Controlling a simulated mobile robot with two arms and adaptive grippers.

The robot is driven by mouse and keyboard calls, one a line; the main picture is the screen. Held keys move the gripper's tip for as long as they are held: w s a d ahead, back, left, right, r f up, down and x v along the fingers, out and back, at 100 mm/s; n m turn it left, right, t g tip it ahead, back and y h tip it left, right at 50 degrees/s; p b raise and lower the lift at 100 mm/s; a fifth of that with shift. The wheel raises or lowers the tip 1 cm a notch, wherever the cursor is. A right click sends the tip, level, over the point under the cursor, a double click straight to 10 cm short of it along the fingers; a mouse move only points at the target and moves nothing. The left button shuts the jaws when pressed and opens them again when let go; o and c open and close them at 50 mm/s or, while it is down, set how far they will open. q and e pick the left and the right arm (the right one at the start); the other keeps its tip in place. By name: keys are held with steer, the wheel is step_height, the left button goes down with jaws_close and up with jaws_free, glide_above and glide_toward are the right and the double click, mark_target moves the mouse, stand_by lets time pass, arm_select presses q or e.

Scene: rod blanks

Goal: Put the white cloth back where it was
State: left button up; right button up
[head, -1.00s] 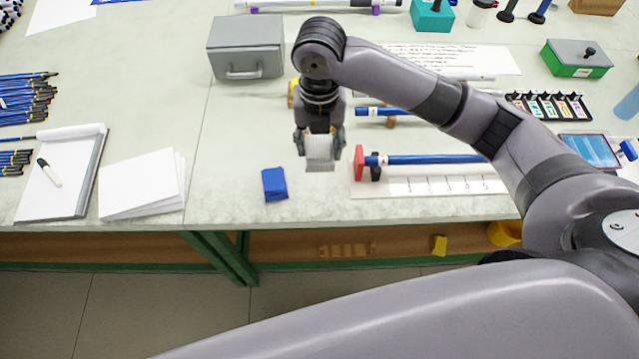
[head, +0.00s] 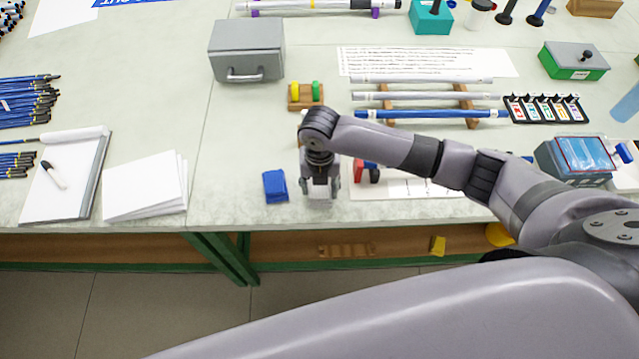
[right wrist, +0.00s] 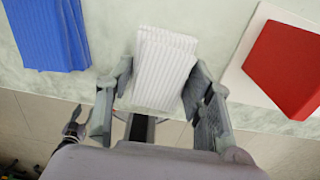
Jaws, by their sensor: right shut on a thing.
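The white cloth (right wrist: 162,70) is a small folded, ribbed pad in the right wrist view, between the fingers of my right gripper (right wrist: 158,100). In the head view the cloth (head: 320,187) shows only partly below my right gripper (head: 320,190), which is low over the table near its front edge. The gripper is shut on the cloth. I cannot tell whether the cloth touches the table. A folded blue cloth (head: 275,186) lies just left of it and also shows in the right wrist view (right wrist: 48,32).
A measuring board with a red stop (head: 359,170) lies close on the right; the stop also shows in the right wrist view (right wrist: 285,68). A grey box (head: 246,50) stands behind. White paper sheets (head: 144,187) lie left. The table's front edge is near.

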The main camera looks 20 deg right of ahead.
steer(key=shift+f, duration=0.1)
steer(key=o, duration=1.1)
step_height(320, 180, up, 12)
steer(key=shift+r+b, duration=0.15)
steer(key=shift+b, duration=0.4)
